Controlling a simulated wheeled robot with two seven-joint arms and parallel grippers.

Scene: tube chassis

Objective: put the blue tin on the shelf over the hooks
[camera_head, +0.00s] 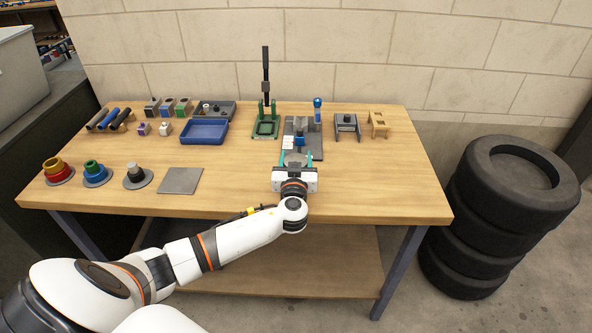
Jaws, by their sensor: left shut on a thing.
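My left gripper (297,156) reaches over the front of the grey board (316,150) at the middle right of the table. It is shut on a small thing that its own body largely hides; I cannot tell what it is. A small blue part (300,138) shows just beyond the fingertips, and I cannot tell whether it is held. A taller blue piece (317,104) stands upright at the back of the board. I cannot identify any of these as the blue tin. No shelf over hooks is visible. My right gripper is not in view.
On the wooden table (380,190) stand a blue tray (204,132), a green stand with a black upright (266,128), a grey holder (347,127), a wooden stand (378,124) and a grey plate (180,180). Stacked tyres (490,220) are right. The table's front right is clear.

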